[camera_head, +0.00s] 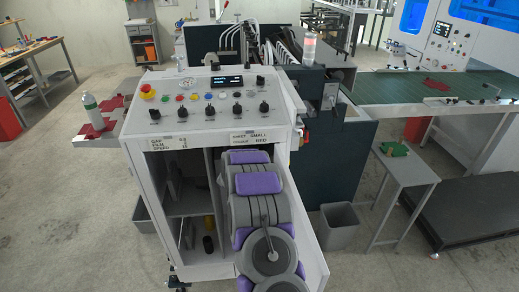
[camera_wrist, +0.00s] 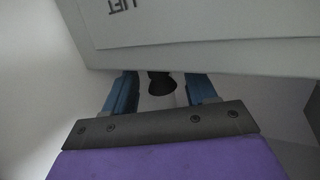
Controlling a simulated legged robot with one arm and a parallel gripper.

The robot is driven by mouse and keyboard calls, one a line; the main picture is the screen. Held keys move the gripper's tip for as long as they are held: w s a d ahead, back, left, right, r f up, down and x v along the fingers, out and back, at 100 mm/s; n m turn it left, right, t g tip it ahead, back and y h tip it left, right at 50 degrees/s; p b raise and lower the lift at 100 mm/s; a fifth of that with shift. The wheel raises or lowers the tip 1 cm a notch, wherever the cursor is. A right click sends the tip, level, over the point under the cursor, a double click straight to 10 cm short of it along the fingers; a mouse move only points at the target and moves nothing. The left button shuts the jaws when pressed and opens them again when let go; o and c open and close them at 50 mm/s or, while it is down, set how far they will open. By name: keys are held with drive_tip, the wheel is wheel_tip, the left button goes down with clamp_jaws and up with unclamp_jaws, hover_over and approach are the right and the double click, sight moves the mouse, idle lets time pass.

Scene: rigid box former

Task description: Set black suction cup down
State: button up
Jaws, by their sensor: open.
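A black suction cup (camera_wrist: 162,84) shows in the wrist view between the two blue fingers of my gripper (camera_wrist: 162,95). The fingers are spread, with a visible gap on each side of the cup. The cup's upper part is cut off by a pale panel edge, and I cannot tell what it rests on. In the head view my own arm hides my gripper. A dark cylindrical piece (camera_head: 208,243) stands low in the open cabinet (camera_head: 160,205) there; I cannot tell whether it is the same cup.
A pale panel (camera_wrist: 200,35) with upside-down "LIFT" lettering lies close above the fingers. The cabinet carries a control panel (camera_head: 212,97) on top and a shelf (camera_head: 190,205) inside. A grey bin (camera_head: 340,228) and a small side table (camera_head: 405,172) stand to the right.

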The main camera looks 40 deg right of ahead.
drive_tip(key=shift+r, duration=0.1)
drive_tip(key=p+v, duration=0.1)
drive_tip(key=v, duration=1)
drive_tip(key=shift+s+a+p, duration=0.2)
drive_tip(key=shift+s+p, duration=0.1)
drive_tip(key=shift+p, duration=0.1)
